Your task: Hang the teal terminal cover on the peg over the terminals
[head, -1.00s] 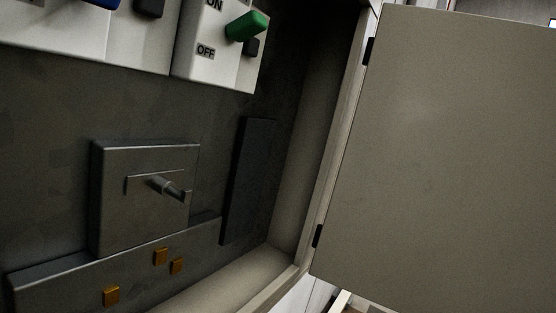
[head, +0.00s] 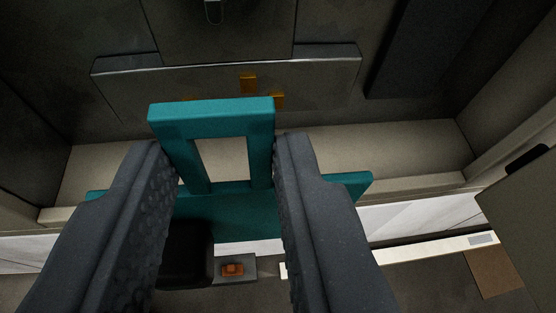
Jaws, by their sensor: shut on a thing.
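The teal terminal cover (head: 234,213) is between the two dark fingers of my gripper (head: 222,152), which is shut on it. Its upper part is a frame with a rectangular opening, and a wider teal plate lies below, partly hidden by the fingers. The peg (head: 213,11) shows at the top edge, on a grey plate, cut off by the frame. The orange terminals (head: 248,83) sit on a grey block just beyond the cover's top bar, which hides part of that area. In this view the cover is below the peg and apart from it.
The grey terminal block (head: 330,68) stands at the back of the cabinet. The cabinet's bottom ledge (head: 400,150) runs across below it. A dark vertical strip (head: 425,45) is to the right. The open door (head: 525,205) is at the right edge.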

